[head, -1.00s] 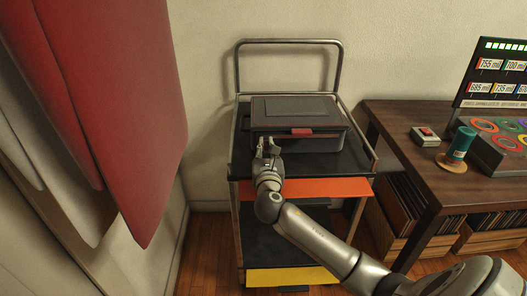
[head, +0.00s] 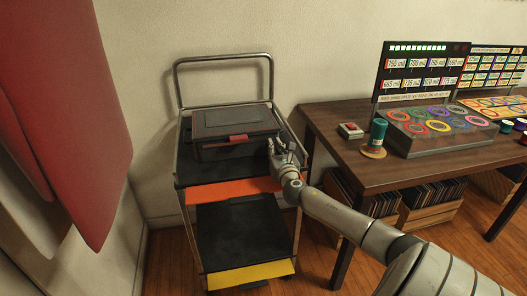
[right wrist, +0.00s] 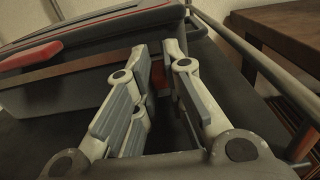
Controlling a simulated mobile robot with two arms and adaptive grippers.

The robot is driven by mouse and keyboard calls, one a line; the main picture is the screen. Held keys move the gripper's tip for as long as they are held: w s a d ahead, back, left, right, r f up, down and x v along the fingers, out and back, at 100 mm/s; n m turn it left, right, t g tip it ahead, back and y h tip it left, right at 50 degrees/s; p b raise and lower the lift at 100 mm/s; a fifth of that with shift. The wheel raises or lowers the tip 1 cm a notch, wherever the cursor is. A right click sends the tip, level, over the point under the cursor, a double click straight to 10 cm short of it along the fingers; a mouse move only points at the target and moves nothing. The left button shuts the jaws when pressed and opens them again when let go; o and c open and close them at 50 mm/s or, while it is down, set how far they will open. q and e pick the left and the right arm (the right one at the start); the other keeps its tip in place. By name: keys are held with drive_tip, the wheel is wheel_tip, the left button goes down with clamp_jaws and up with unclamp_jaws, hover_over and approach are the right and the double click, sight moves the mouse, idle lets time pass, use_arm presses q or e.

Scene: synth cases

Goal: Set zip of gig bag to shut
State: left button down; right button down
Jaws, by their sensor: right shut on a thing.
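The gig bag (head: 235,122) is a dark grey, box-like case with a red handle on its front. It lies flat on the cart's top shelf with its lid down. My right gripper (head: 281,150) is at the bag's front right corner. In the right wrist view, my right gripper (right wrist: 157,60) has its fingers close together at the bag's edge. A small red piece (right wrist: 162,80), seemingly the zip pull, shows between them, mostly hidden by the fingers. The bag (right wrist: 95,50) fills the upper left there. My left gripper is not in view.
The cart (head: 196,193) has orange and yellow shelf fronts and a raised metal rail (head: 222,58). Red cloth (head: 62,110) hangs at left.

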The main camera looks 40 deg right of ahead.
drive_tip(key=shift+s+d+r, duration=0.1)
drive_tip(key=shift+d, duration=0.2)
drive_tip(key=c, duration=1.5)
unclamp_jaws()
drive_tip(key=shift+s+a, duration=0.25)
drive_tip(key=shift+s, duration=0.15)
drive_tip(key=v, duration=1.1)
drive_tip(key=shift+s, duration=0.1)
